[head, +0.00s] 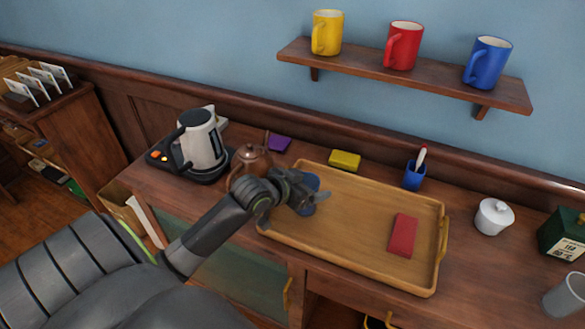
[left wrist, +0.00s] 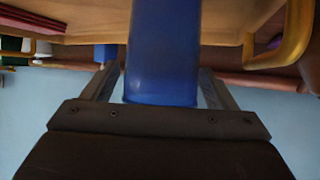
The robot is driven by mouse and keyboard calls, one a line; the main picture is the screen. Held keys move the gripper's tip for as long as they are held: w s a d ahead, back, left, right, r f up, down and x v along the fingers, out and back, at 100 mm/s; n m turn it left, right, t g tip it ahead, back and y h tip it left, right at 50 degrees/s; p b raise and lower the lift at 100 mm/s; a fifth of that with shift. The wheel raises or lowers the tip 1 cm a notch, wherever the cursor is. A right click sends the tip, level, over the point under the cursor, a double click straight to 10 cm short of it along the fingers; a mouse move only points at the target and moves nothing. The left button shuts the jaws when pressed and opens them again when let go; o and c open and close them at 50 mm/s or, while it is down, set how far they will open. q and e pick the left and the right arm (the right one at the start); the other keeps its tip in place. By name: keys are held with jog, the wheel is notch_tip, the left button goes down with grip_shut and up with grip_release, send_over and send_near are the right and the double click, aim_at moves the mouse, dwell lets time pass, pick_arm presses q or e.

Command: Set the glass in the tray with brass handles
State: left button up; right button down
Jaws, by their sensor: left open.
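A blue glass (head: 312,181) stands upright at the left end of the wooden tray with brass handles (head: 345,179), partly hidden behind my left gripper (head: 308,195). The glass seems to be inside the tray's rim, though its base is hidden. In the left wrist view, which looks upside down, the blue glass (left wrist: 163,55) is between the two open fingers, with a gap at the sides. A brass handle (left wrist: 290,38) of the tray shows there too; the other handle (head: 443,238) is at the tray's right end. My right gripper is not in view.
A blue pen cup (head: 413,177) and yellow block (head: 345,160) are behind; a white lidded jar (head: 493,217) is right.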

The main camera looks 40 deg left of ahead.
pick_arm(q)
jog(key=v, duration=1.1)
jog(key=shift+p, duration=0.35)
jog(key=shift+f, duration=0.1)
jog(key=shift+d, duration=0.1)
